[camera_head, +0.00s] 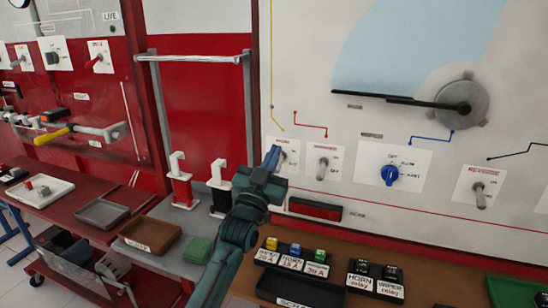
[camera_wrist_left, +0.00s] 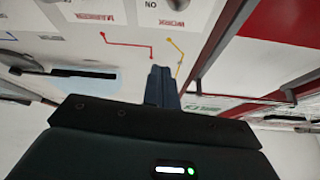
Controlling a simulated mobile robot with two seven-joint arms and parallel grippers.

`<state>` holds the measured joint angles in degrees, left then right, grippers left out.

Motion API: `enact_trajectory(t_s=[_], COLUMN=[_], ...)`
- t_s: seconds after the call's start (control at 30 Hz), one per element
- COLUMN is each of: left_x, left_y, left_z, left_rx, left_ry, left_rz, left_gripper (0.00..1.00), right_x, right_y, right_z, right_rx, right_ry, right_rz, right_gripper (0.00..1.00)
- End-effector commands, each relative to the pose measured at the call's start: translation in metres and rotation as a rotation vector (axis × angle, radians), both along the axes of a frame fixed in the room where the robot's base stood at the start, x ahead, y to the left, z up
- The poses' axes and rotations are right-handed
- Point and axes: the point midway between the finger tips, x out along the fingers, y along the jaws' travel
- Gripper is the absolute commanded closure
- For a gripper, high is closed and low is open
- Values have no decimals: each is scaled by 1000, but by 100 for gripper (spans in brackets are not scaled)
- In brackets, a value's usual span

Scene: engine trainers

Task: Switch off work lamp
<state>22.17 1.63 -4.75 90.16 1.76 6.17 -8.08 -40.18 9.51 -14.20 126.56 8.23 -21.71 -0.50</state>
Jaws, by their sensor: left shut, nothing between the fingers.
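The work lamp switch is on a small white plate (camera_head: 291,146) at the lower left of the pale panel. Its plate, lettered WORK, shows upside down at the top of the wrist view (camera_wrist_left: 172,12). My left gripper (camera_head: 272,158) is right in front of this plate and covers its lower left part, so the lever's position is hard to tell. In the wrist view its dark fingers (camera_wrist_left: 161,80) are together and empty, pointing at the panel. I cannot tell whether they touch the switch. My right gripper is not in view.
Right of the plate are another toggle switch (camera_head: 322,165), a blue rotary knob (camera_head: 389,174) and a third toggle (camera_head: 481,194). Below are a dark red light (camera_head: 315,209) and labelled relays and fuses. Two bottle-like holders (camera_head: 180,184) stand left of the gripper.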

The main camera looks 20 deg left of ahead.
Motion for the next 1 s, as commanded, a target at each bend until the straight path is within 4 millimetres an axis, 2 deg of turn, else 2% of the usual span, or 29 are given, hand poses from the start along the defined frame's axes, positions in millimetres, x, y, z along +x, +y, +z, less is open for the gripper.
enact_trajectory(t_s=[0.03,0.1,0.4,0.6,1.0], left_x=[-9,-22,-60,-68,-68], left_y=[1,3,7,7,7], left_z=[-16,-29,-67,-74,-75], left_rx=[1,1,0,0,0], left_ry=[9,8,3,1,1], left_rz=[1,0,0,0,0], left_gripper=[100,100,100,100,100], right_x=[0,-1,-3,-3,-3], right_y=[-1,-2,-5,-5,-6], right_z=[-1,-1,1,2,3], right_rx=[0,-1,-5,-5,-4], right_ry=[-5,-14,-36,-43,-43], right_rz=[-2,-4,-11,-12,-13], right_gripper=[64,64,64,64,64])
